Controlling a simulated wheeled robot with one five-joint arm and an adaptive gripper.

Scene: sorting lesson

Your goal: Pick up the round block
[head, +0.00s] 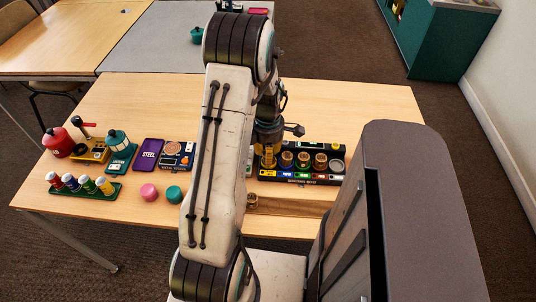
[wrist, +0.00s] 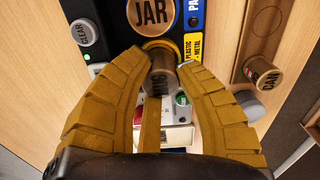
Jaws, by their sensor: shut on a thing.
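In the head view, my gripper (head: 268,156) is over the left end of the black rack (head: 301,181). My arm hides part of the table there, and the held block is not clear in that view.
A brown block marked CAN (wrist: 262,72) lies in a wooden tray at the right. Pink (head: 149,192) and green (head: 173,194) round pieces sit left of my arm.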

